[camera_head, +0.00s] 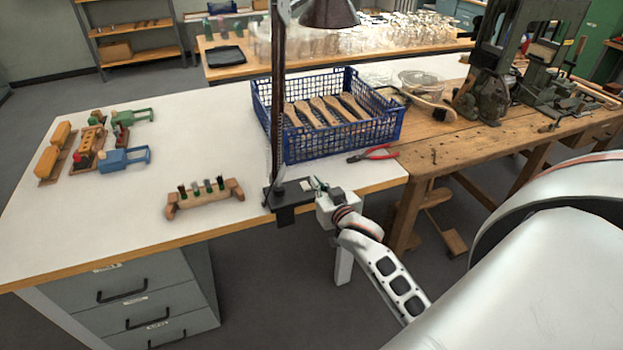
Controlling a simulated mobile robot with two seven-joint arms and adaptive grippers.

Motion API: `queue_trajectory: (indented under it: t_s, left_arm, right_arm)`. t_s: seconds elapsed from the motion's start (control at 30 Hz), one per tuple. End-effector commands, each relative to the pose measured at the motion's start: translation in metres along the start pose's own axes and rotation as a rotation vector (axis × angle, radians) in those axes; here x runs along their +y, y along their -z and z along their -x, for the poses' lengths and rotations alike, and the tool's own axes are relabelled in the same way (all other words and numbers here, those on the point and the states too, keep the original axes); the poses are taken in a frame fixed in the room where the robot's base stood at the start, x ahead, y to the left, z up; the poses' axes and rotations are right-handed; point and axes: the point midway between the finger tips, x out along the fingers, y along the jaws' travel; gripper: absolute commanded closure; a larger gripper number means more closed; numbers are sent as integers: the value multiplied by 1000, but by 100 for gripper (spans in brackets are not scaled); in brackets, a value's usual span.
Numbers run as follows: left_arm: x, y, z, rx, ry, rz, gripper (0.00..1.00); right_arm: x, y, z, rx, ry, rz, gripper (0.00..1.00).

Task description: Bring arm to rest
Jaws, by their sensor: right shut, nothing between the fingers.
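My right gripper (323,190) shows beside the lamp's clamp at the front edge of the white table. It is shut and holds nothing. My right arm comes in from the lower right, and its large pale link fills that corner. My left gripper is out of view. A wooden rack (206,198) with several dark and green upright pieces stands left of the right gripper. A blue crate (340,142) holding several wooden brush bodies (325,108) is behind the gripper.
A dark lamp post (278,100) rises right beside the gripper. Red-handled pliers (372,153) lie in front of the crate. A wooden workbench (460,140) with a machine (485,92) adjoins on the right. Toy-like wooden vehicles (90,145) stand at left. The table's left front is bare.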

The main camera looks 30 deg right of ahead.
Motion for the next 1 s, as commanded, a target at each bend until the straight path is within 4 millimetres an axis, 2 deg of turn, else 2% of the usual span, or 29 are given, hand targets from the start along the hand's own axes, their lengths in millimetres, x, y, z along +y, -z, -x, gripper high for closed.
queue_trajectory:
  t_s: [0.27,0.37,0.43,0.57,0.7,0.8,0.9,1.0]
  left_arm:
    - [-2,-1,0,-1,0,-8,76]
    - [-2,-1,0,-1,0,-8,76]
    - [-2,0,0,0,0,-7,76]
    - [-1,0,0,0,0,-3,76]
    - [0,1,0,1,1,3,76]
    - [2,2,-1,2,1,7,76]
    - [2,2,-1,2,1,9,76]
    - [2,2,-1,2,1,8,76]
  right_arm:
    - [-1,-3,1,-4,3,4,100]
    - [-9,-23,10,-32,25,29,100]
    - [-21,-49,25,-70,57,64,100]
    - [-50,-115,69,-164,145,150,100]
    - [-81,-182,130,-261,253,234,100]
    - [-98,-220,173,-318,321,278,100]
    - [-110,-245,207,-359,374,308,100]
    - [-118,-260,230,-383,408,325,100]
